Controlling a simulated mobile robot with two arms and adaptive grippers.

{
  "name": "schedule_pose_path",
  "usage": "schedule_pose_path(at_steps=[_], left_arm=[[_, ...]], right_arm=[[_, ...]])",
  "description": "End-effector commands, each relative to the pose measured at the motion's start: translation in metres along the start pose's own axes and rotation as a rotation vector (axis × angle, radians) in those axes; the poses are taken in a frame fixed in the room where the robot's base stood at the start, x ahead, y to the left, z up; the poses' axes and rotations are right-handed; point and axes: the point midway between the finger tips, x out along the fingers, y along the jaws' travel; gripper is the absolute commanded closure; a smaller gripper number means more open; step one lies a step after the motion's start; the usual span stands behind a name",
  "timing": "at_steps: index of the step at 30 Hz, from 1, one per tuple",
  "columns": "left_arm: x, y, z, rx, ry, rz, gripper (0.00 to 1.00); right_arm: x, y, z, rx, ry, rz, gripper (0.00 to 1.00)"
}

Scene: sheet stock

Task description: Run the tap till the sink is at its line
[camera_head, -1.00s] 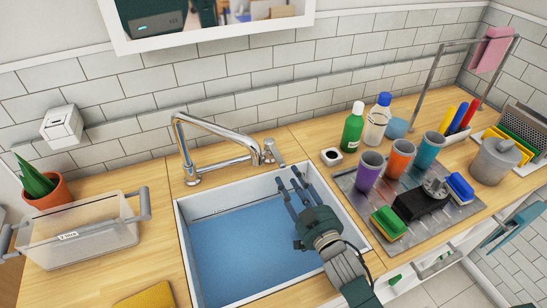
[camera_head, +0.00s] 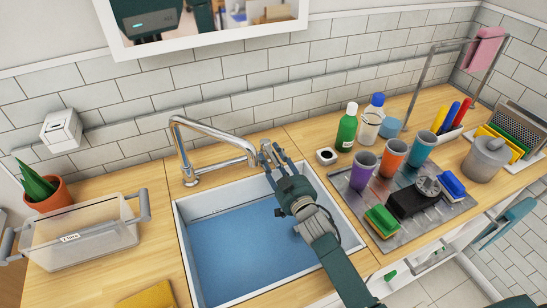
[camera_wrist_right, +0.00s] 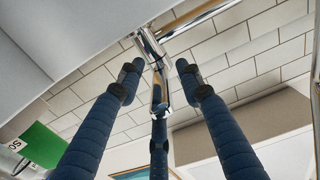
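The chrome tap (camera_head: 215,133) stands behind the sink (camera_head: 183,243), its spout reaching right over the back edge. No stream shows below the spout. Flat blue water (camera_head: 235,245) covers the inside of the sink below the white walls; I cannot make out a fill line. The tap's lever (camera_head: 265,147) is at the back right of the sink. My right gripper (camera_head: 273,157) has its fingers at the lever. In the right wrist view the chrome lever (camera_wrist_right: 158,95) shows between the spread fingers; contact is unclear. My left gripper is out of view.
A clear handled bin (camera_head: 85,240) and a potted plant (camera_head: 48,195) stand left. Right of the sink are a green bottle (camera_head: 347,130), a clear blue-capped bottle (camera_head: 369,125), and a metal tray (camera_head: 365,205) with cups and sponges. A yellow cloth (camera_head: 150,298) lies at the front.

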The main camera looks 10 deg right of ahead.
Motion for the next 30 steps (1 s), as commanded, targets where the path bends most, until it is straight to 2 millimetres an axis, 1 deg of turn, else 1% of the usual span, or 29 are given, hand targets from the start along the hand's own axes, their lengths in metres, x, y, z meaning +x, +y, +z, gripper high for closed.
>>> schedule_pose_path(at_steps=[1,3,5,6,7,13,17,23,30], left_arm=[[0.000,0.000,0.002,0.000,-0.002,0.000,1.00],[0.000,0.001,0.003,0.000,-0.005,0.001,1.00],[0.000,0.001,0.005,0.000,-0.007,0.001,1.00],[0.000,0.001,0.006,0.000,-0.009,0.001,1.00],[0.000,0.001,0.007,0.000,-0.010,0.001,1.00],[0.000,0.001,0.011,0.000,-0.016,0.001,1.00],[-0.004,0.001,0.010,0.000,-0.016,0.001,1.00],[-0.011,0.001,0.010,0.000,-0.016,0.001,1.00],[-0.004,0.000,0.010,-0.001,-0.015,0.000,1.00]], right_arm=[[0.000,0.000,0.000,0.000,0.000,0.000,0.64],[0.000,0.000,0.000,0.000,0.000,0.000,0.78],[0.000,0.000,0.000,0.000,0.000,0.000,0.90],[0.000,0.000,0.000,0.000,0.000,0.000,0.98],[0.000,0.000,0.000,0.000,-0.001,0.000,1.00],[-0.001,0.000,0.001,0.000,-0.003,-0.001,1.00],[0.000,0.002,0.000,-0.005,-0.001,-0.027,1.00],[0.001,0.008,0.000,-0.011,-0.002,-0.132,1.00],[0.003,0.018,0.003,-0.009,-0.002,-0.271,1.00]])
